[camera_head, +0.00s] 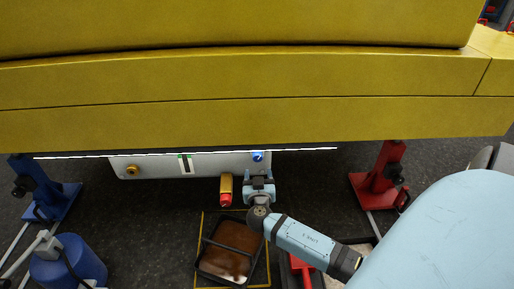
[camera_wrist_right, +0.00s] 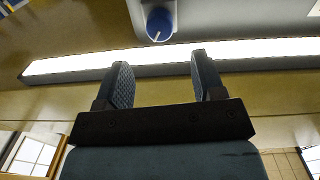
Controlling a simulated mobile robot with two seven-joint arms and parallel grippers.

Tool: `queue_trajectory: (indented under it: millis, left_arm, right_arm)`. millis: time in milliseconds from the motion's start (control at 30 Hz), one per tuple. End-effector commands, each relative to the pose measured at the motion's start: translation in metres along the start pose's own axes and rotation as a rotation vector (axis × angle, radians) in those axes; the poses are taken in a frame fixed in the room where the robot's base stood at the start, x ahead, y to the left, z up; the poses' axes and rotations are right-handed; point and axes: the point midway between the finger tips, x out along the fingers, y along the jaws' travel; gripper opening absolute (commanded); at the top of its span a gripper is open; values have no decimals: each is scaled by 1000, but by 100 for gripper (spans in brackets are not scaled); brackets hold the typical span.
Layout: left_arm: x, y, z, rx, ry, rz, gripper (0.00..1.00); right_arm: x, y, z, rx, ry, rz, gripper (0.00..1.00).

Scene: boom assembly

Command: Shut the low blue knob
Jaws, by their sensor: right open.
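The blue knob (camera_head: 258,156) sits at the right end of a pale panel (camera_head: 220,161) under the yellow boom. In the right wrist view the blue knob (camera_wrist_right: 159,24) shows a white pointer line and stands beyond the fingertips, roughly between them. My right gripper (camera_head: 259,177) is just below the knob in the head view. In the wrist view my right gripper (camera_wrist_right: 158,75) is open, with nothing between its fingers and a gap to the knob. My left gripper is not in view.
The yellow boom (camera_head: 250,75) spans overhead. A brass knob (camera_head: 132,170) is at the panel's left. A red-and-yellow cylinder (camera_head: 226,190) stands beside my gripper. A tray of brown liquid (camera_head: 213,266) lies below. Blue (camera_head: 57,199) and red (camera_head: 377,187) stands flank the area.

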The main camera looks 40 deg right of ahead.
Motion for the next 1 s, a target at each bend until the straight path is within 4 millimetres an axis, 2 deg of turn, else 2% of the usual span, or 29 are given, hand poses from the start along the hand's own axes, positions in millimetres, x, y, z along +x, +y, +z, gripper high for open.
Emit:
queue_trajectory:
  millis: [100,333,500,800,1000]
  left_arm:
    - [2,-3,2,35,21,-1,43]
    - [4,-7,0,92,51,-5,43]
    - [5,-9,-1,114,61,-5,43]
    - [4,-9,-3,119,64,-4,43]
    - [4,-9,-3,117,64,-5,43]
  right_arm:
    - [27,0,2,-1,3,0,63]
    - [64,0,2,-2,1,0,63]
    - [75,0,1,-2,-1,-1,63]
    - [76,0,0,-1,-1,-1,63]
    - [76,0,1,-1,-1,-1,17]
